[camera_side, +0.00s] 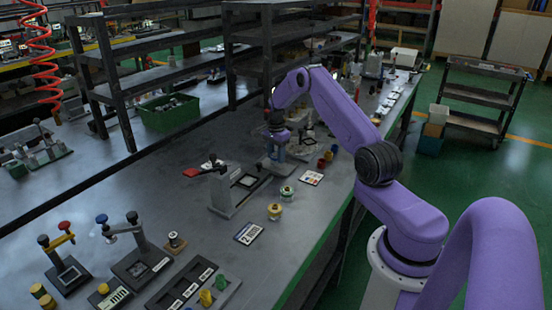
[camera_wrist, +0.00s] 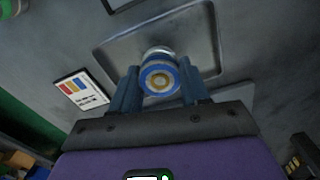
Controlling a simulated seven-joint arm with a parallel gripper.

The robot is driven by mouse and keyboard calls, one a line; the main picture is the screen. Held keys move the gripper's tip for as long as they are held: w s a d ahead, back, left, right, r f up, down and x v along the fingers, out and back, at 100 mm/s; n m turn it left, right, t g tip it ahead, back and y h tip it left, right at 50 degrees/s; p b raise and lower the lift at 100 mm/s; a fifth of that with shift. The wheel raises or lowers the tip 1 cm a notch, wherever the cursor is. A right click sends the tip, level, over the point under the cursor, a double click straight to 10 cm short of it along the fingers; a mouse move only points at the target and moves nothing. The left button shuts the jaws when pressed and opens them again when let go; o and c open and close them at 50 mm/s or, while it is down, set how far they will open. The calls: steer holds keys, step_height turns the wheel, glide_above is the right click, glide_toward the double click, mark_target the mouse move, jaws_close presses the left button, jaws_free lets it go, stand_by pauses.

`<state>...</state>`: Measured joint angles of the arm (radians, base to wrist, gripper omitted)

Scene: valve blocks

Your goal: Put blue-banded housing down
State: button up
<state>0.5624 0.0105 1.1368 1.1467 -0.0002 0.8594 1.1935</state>
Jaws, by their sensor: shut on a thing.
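The blue-banded housing (camera_wrist: 160,76) is a round part with a blue ring and a cream-coloured centre, held between the two blue fingers of my gripper (camera_wrist: 159,84) in the wrist view. The gripper is shut on it. A shallow grey tray (camera_wrist: 212,45) with a raised rim lies beyond and under the housing. I cannot tell whether the housing touches it. In the side view my gripper (camera_side: 277,147) is low over the far part of the bench; the housing cannot be made out clearly there.
A card with coloured stripes (camera_wrist: 80,89) lies left of the tray; a colour card (camera_side: 311,177) also shows in the side view. Bare bench (camera_side: 135,190) lies left.

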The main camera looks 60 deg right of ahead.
steer(key=shift+f, duration=0.75)
steer(key=shift+f, duration=0.2)
steer(key=o, duration=1.3)
steer(key=shift+c, duration=0.2)
steer(key=shift+r, duration=0.1)
